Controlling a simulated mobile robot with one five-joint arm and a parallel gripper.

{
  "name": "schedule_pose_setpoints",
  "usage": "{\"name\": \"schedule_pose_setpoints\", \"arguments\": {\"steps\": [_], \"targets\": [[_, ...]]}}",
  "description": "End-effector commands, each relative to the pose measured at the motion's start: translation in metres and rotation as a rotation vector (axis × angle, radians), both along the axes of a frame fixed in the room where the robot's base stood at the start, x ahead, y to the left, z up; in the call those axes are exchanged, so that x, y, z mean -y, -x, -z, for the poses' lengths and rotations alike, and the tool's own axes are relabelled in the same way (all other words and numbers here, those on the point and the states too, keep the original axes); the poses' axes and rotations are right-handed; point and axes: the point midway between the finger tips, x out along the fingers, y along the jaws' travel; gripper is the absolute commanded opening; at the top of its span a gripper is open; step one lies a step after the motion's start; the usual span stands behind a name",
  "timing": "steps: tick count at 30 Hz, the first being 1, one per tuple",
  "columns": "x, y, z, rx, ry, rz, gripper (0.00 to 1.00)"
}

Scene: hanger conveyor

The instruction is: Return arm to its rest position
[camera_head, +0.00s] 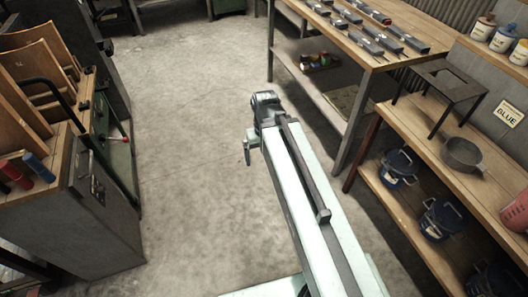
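My arm reaches up from the bottom of the view over the open floor, pale green with a dark bar along its top. My gripper (248,151) shows only in part, at the left side of the arm's far end, pointing down. The arm hides much of it, and its fingers are too small to tell whether they are open. I see nothing held in it. It is apart from the benches on both sides.
A wooden workbench (444,27) with several dark blocks stands at upper right. A shelf (411,126) with a grey pan (463,154) and blue pots is at right. A grey cabinet (95,222) stands at left. The concrete floor (190,110) between is clear.

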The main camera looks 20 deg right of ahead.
Motion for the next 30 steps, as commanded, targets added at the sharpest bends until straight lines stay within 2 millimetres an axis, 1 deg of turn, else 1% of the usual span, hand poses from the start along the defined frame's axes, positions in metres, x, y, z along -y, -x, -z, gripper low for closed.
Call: {"name": "schedule_pose_setpoints", "arguments": {"steps": [2,5,8,9,12,15,17,30], "targets": [[0.0,0.0,-0.007,0.0,0.001,0.001,1.0],[0.0,0.0,-0.029,0.0,0.001,0.002,1.0],[0.0,0.0,-0.066,0.0,0.001,0.002,1.0],[0.0,0.0,-0.083,0.0,0.001,0.002,1.0],[0.0,0.0,-0.123,0.0,0.002,0.002,1.0],[0.0,0.0,-0.146,0.0,0.002,0.002,1.0],[0.0,0.0,-0.148,0.0,0.002,0.002,1.0],[0.0,0.0,-0.147,0.0,0.002,0.003,1.0]]}}
